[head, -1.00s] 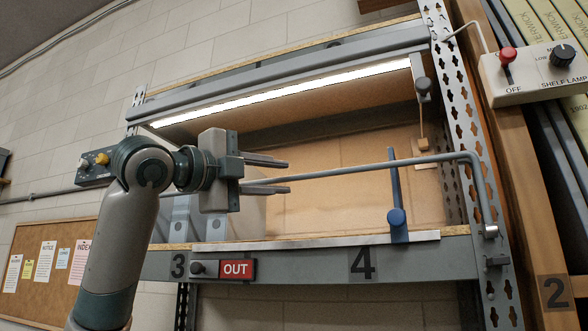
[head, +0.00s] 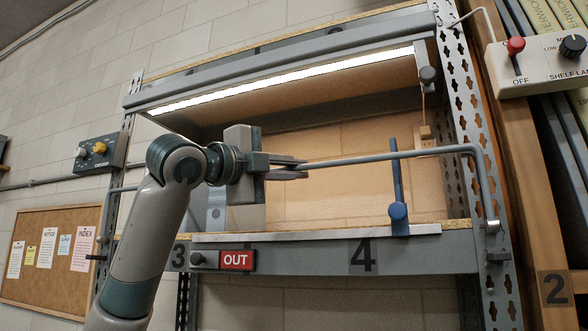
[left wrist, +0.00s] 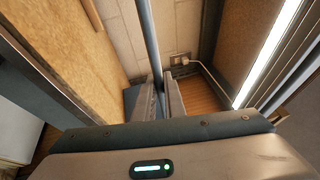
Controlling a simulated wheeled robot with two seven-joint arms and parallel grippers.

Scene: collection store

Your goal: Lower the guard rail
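The guard rail (head: 400,155) is a grey-blue bar across the front of the shelf bay, well above the shelf edge. At the right it bends down to an end by the perforated post. My left gripper (head: 300,168) is at the rail's left-middle part, its two fingers close together with the rail running in between. In the left wrist view the rail (left wrist: 148,35) comes down between the fingertips (left wrist: 162,88), and they look shut on it. The gripper hides part of the rail. My right gripper is in neither view.
An OUT slider (head: 237,260) is on the shelf front. A lamp box (head: 540,62) is at upper right, a switch box (head: 98,153) at left.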

